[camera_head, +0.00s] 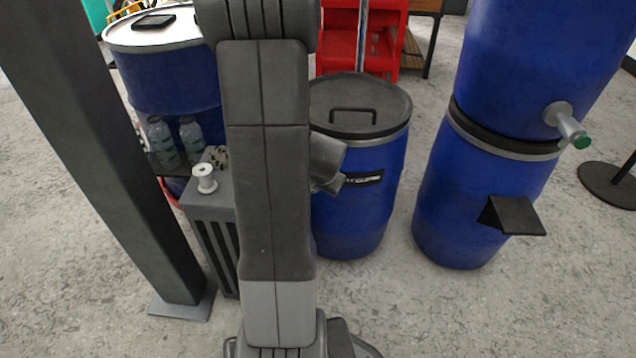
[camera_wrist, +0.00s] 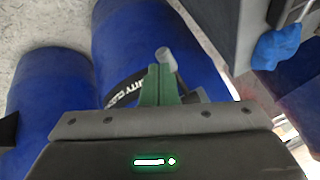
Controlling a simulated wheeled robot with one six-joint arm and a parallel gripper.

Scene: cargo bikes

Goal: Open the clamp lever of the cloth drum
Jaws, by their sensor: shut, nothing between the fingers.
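The cloth drum (camera_head: 350,220) is blue, with a grey lid, a black lid handle, a pale clamp ring and a black label. It stands upright behind my arm, which hides its left side. In the wrist view the drum (camera_wrist: 140,40) fills the upper middle, its label partly covered by my fingers. My gripper (camera_wrist: 160,70) is shut and empty in front of the drum. A short pale grey piece (camera_wrist: 166,57), seemingly the clamp lever, shows just beyond the fingertips; I cannot tell whether they touch. The head view does not show the lever clearly.
Stacked blue drums (camera_head: 490,190) with a green-ended tap and a black shelf stand at the right. A grey cabinet (camera_head: 209,203) with a white spool is at the left, near bottles and another drum (camera_head: 175,75). A red unit (camera_head: 385,50) stands behind. The front floor is bare.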

